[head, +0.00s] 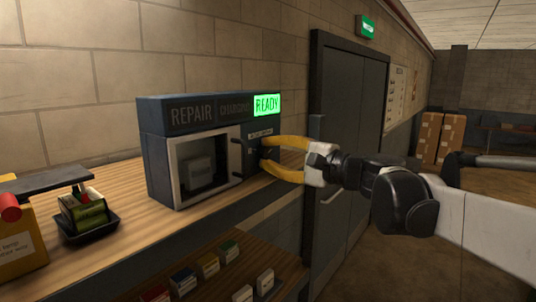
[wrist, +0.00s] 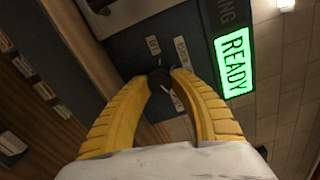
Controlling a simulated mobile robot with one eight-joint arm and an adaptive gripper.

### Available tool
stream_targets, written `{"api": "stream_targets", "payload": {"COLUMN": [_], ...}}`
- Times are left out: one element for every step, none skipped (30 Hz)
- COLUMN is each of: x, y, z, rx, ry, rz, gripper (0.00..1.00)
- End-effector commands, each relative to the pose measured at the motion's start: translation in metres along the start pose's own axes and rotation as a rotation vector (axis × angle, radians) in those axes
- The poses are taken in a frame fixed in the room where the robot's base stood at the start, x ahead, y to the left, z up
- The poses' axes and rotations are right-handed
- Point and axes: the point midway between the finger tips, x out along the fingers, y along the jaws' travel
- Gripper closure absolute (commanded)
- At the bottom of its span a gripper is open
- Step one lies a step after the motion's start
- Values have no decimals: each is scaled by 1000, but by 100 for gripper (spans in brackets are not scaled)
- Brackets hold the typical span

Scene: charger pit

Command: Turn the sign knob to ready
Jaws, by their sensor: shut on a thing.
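The charger box (head: 165,165) stands on the wooden counter, with a sign across its top reading REPAIR, CHARGING and READY. The READY panel (head: 267,105) is lit bright green; REPAIR and CHARGING are dark. The lit READY panel also shows in the wrist view (wrist: 236,63). The dark round sign knob (wrist: 159,77) sits on the box's front panel among small white labels. My gripper (head: 266,157) reaches in from the right with its yellow fingers at the panel. In the wrist view its fingertips (wrist: 162,80) are shut on the knob, one on each side. The fingers partly cover the labels.
A glass-fronted compartment (head: 205,165) with a dark handle is left of my gripper. A black tray with a green pack (head: 88,212) and a yellow device (head: 20,235) stand on the counter (head: 150,235). Small boxes (head: 208,265) lie on a lower shelf. Grey doors (head: 345,120) stand behind.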

Motion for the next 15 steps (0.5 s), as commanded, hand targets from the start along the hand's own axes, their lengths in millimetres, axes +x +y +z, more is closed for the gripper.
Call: {"api": "stream_targets", "payload": {"x": [0, 0, 0, 0, 0, 0, 0, 0, 0, 0, 0, 0, 0, 0, 0], "y": [-1, -1, -1, -1, -1, -1, -1, -1, -1, -1, -1, -1, -1, 0, 0], "z": [0, 0, 0, 0, 0, 0, 0, 0, 0, 0, 0, 0, 0, 0, 0], "rx": [3, 4, 5, 6, 6, 6, 6, 6, 5, 5, 5, 5, 5, 5, 5], "ry": [1, 1, 1, 1, 1, 1, 1, 1, 1, 1, 1, 1, 1, 1, 1], "rz": [-1, -1, -1, -1, -1, -1, -1, -1, -1, -1, -1, -1, -1, -1, -1], "gripper": [100, 100, 100, 100, 100, 100, 100, 100, 100, 100, 100, 100, 64, 55, 48]}}
